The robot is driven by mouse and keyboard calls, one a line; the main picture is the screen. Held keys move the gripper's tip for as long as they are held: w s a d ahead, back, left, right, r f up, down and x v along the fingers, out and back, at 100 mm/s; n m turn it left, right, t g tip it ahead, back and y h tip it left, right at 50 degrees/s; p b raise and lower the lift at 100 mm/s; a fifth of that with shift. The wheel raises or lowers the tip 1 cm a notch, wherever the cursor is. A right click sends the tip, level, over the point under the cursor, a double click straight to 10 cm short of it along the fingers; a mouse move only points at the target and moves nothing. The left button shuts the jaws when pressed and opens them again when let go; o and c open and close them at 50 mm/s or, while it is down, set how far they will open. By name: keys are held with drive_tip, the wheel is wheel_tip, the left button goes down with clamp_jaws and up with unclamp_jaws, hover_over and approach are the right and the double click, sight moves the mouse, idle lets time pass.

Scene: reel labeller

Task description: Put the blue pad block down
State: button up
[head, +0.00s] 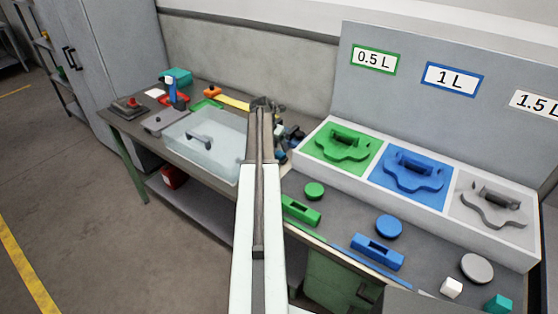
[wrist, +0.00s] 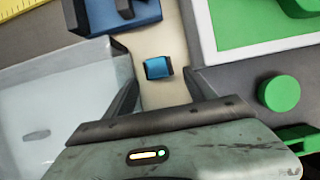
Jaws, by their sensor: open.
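The blue pad block (wrist: 158,68) shows in the wrist view as a small block with a blue face and dark sides. It lies on a beige strip (wrist: 160,28) of surface. My gripper (wrist: 161,76) is open, with one finger on each side of the block and a gap visible at both sides. In the head view my gripper (head: 262,104) is at the far end of my arm, over the bench. I cannot make out the block there; my arm may hide it.
A clear bin (head: 205,145) stands left of my arm; its wall (wrist: 60,95) is close to the left finger. A green compartment (head: 340,147), a blue one (head: 410,180) and a grey one (head: 492,207) stand at right. A green disc (head: 314,190) lies in front.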

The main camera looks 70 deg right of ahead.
sight(279, 154)
drive_tip(key=b+x, duration=0.4)
drive_tip(key=x, duration=0.1)
drive_tip(key=b+x, duration=0.2)
drive_tip(key=shift+w+f, duration=0.2)
drive_tip(key=shift+w, duration=0.1)
drive_tip(key=shift+r, duration=0.2)
clamp_jaws()
